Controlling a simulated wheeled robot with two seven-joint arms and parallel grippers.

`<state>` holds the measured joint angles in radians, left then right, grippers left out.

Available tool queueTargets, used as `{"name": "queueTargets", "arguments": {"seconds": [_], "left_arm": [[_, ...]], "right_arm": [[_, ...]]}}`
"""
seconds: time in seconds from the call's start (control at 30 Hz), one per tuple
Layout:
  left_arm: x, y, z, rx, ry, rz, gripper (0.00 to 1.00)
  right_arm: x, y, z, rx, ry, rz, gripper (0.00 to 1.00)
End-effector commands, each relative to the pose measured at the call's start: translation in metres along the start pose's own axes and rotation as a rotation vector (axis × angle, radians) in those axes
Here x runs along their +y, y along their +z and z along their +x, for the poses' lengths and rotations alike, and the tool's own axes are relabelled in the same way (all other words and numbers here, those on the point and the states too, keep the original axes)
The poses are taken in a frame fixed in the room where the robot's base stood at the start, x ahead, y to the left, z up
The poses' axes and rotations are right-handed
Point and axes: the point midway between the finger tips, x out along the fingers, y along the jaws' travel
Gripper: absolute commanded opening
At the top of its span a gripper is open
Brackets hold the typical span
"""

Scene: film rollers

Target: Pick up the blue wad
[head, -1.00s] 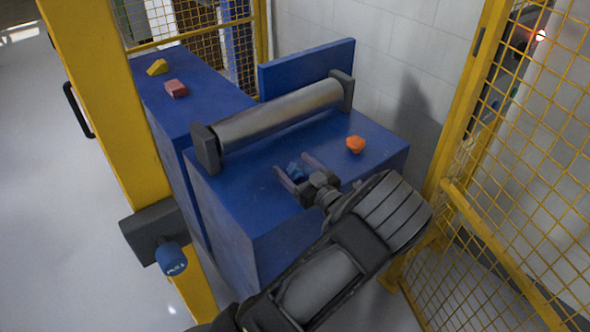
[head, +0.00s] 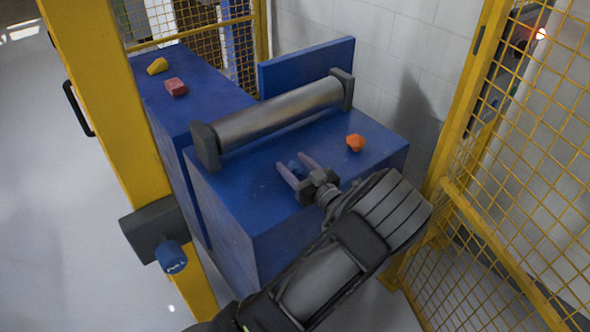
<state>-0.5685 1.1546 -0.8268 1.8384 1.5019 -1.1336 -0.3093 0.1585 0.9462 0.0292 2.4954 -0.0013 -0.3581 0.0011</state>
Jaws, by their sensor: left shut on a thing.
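The blue wad (head: 297,167) is a small dark blue lump on or just above the blue machine top (head: 240,195), in front of the metal roller. It sits between the two fingers of my left gripper (head: 298,169), which is shut on it. The gripper's fingers point away toward the roller. The wad nearly matches the blue surface, so I cannot tell whether it touches the top. My right gripper is not in view.
The metal roller (head: 280,115) lies behind the gripper between dark end blocks. An orange wad (head: 355,142) lies to the right. A red wad (head: 176,87) and a yellow wad (head: 157,66) lie on the back left block. Yellow mesh fencing (head: 530,170) stands on the right.

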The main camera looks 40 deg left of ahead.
Motion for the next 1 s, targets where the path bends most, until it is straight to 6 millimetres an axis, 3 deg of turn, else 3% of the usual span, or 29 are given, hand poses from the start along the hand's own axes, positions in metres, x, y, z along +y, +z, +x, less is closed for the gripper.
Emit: {"name": "queueTargets", "arguments": {"seconds": [0.33,0.67,0.87,1.0], "left_arm": [[0.000,0.000,0.000,0.000,0.000,0.000,0.17],[0.000,-0.005,0.000,0.000,0.000,-0.001,0.16],[0.000,-0.032,0.000,-0.001,0.000,-0.004,0.16],[0.000,-0.060,0.000,-0.002,0.000,-0.006,0.16]], "right_arm": [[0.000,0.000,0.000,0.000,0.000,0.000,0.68],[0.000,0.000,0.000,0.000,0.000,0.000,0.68],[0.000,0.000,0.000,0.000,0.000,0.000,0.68],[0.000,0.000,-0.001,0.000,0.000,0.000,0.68]]}}
